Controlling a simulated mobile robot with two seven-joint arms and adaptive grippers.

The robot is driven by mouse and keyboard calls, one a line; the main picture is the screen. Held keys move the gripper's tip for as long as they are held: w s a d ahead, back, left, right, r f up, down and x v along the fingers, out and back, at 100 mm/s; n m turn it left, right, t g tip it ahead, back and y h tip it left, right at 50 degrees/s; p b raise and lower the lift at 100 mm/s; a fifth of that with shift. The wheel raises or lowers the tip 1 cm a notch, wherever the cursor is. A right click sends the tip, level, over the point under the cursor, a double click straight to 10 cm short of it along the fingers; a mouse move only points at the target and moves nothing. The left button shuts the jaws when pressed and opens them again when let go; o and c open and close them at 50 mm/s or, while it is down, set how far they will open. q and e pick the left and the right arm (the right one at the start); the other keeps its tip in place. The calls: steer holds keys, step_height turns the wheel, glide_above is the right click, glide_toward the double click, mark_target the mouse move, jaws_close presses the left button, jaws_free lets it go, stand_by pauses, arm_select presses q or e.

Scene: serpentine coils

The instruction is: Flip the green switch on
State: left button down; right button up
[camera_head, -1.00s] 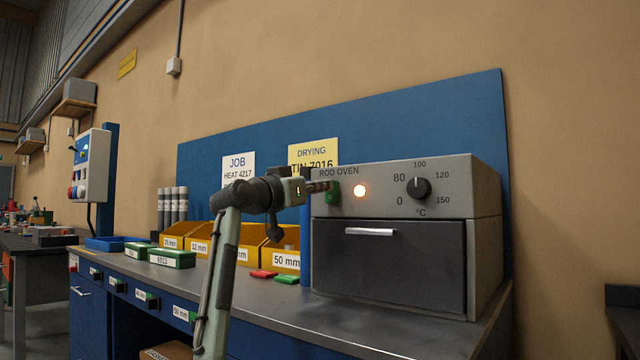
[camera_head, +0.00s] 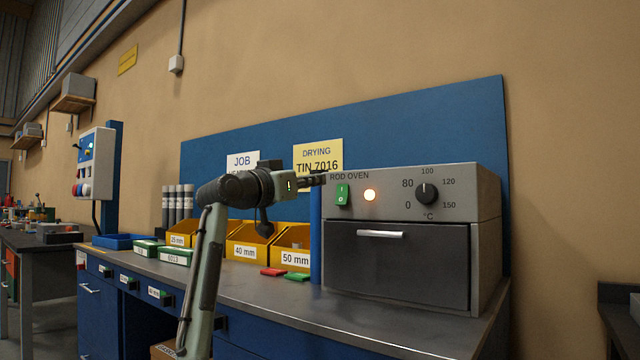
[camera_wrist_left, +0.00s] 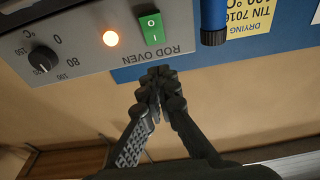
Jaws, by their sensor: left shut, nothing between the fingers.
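The green switch (camera_head: 342,195) is a rocker on the left of the rod oven's front panel. It also shows in the left wrist view (camera_wrist_left: 151,29), marked I and O. An orange lamp (camera_head: 370,195) beside it glows. My left gripper (camera_head: 322,179) is shut and empty, just left of and slightly above the switch, apart from it in the head view. In the left wrist view its fingertips (camera_wrist_left: 160,76) are together near the oven's edge by the ROD OVEN lettering. My right gripper is not in view.
The rod oven (camera_head: 395,270) stands on the grey bench (camera_head: 240,288), its door closed. A dial (camera_head: 427,193) is right of the lamp. Yellow bins (camera_head: 245,240) and a blue upright post (camera_head: 316,240) stand left of the oven. Red (camera_head: 273,272) and green (camera_head: 298,276) pieces lie in front.

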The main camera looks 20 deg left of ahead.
arm_select(q)
steer(key=s+a+r, duration=0.1)
steer(key=s+a, duration=0.1)
steer(key=s, duration=0.4)
steer(key=shift+s+a, duration=0.1)
stand_by(0.4)
